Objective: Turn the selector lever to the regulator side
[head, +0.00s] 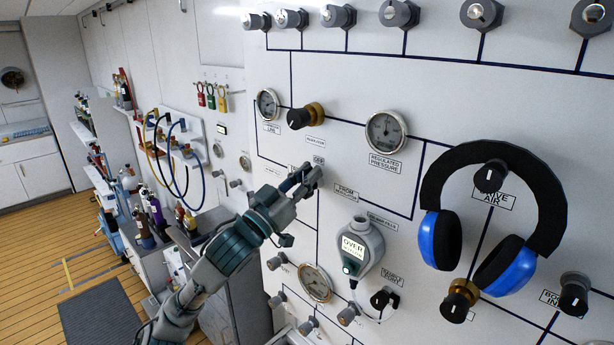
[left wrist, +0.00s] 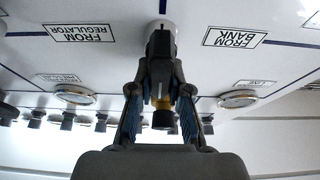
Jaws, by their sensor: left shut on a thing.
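The selector lever (left wrist: 162,42) is a dark handle on a pale round hub on the white panel. In the left wrist view, which is upside down, it stands between the FROM REGULATOR label (left wrist: 80,33) on the left and the FROM BANK label (left wrist: 234,38) on the right. My left gripper (left wrist: 162,72) is shut on the lever, one finger on each side. In the head view my left gripper (head: 300,183) reaches the panel and hides most of the lever. The FROM REGULATOR label (head: 347,192) lies to its right. My right gripper is not in view.
A brass and black knob (head: 305,116) sticks out above the lever, near the regulated pressure gauge (head: 386,131). A grey device with a lit display (head: 354,248) is below right. Blue ear defenders (head: 507,268) hang at the right. Several knobs line the panel top.

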